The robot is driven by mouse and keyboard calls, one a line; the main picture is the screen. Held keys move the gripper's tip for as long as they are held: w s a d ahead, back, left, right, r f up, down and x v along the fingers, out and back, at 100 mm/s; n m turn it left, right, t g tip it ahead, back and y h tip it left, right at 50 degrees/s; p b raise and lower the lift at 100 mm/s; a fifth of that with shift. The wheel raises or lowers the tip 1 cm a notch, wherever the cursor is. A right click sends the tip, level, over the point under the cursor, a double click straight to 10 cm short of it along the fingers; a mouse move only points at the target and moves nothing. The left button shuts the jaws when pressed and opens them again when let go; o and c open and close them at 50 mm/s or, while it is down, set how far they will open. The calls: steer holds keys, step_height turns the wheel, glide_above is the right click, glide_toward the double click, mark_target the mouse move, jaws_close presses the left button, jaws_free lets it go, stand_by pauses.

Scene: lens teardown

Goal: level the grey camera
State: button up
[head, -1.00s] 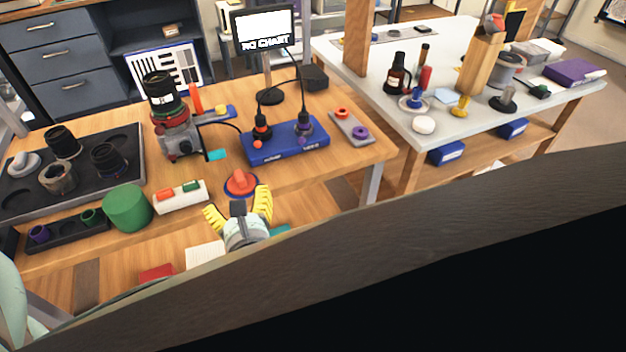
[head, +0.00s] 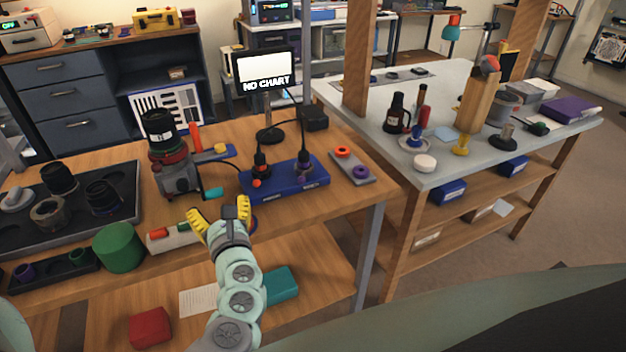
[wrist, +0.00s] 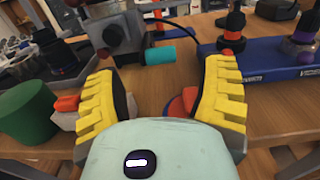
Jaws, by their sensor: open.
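The grey camera (head: 179,178) stands on the wooden bench with a dark lens (head: 159,135) mounted upward above a red ring. A cyan-tipped handle (head: 213,193) sticks out at its lower right. The camera looks slightly tilted. In the wrist view, its grey body (wrist: 122,38) and the cyan tip (wrist: 160,56) lie beyond my fingers. My gripper (head: 219,212) is open, with yellow ribbed fingers spread at the bench's front side, apart from the camera. It also shows in the wrist view (wrist: 165,100). A red-orange round piece (wrist: 182,103) is partly hidden behind the right finger.
A green cylinder (head: 119,248) and a white block with coloured pieces (head: 170,238) stand to the left of my gripper. A blue box (head: 284,181) with cabled posts is right of the camera. A dark foam tray (head: 115,215) holds several lenses at left.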

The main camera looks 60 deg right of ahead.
mark_target(213, 192)
steer(key=shift+x, duration=2.75)
steer(key=shift+c, duration=0.2)
steer(key=c, duration=1.1)
steer(key=shift+c, duration=0.2)
steer(key=shift+r, duration=0.1)
